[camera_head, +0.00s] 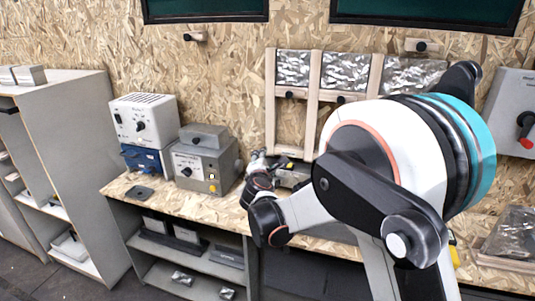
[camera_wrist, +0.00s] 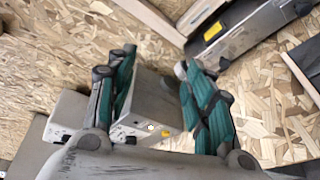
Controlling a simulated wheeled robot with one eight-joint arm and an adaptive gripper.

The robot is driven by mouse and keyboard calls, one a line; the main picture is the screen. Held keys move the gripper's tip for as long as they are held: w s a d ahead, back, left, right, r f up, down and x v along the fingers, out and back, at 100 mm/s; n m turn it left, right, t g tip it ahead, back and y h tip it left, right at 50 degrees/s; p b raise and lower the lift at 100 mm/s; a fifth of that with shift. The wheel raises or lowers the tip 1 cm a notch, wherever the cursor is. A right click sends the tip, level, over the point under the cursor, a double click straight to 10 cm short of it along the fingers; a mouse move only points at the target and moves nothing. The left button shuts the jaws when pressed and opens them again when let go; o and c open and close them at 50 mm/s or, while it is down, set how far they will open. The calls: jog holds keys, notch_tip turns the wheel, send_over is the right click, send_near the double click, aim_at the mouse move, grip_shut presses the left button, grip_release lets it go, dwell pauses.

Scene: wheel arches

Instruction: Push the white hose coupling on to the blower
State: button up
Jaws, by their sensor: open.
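My gripper (camera_wrist: 155,62) is open in the wrist view, with a teal-padded finger on each side. Between and beyond the fingers shows a grey box (camera_wrist: 150,105) with a yellow button; I cannot tell its distance from them. In the head view my gripper (camera_head: 258,162) is small and partly hidden by my arm, just right of the grey box (camera_head: 200,165) on the bench. A white unit with a blue base (camera_head: 143,118) stands left of that box. I cannot clearly identify the white hose coupling or tell which unit is the blower.
The chipboard bench (camera_head: 120,185) has a small dark pad (camera_head: 139,193) at its front left. A wooden frame with silvery packs (camera_head: 345,72) is against the wall. Grey shelving (camera_head: 75,125) stands left. A grey wall box with a red handle (camera_head: 515,115) is at right.

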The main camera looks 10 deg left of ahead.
jog(key=shift+s+d+r+m+p, duration=0.2)
jog(key=shift+d+r+m, duration=0.15)
jog(key=shift+d+r, duration=0.35)
jog(key=shift+s+d+r+m+p, duration=0.15)
jog(key=shift+d+r+m, duration=0.25)
jog(key=shift+r, duration=0.5)
jog(key=shift+a, duration=0.1)
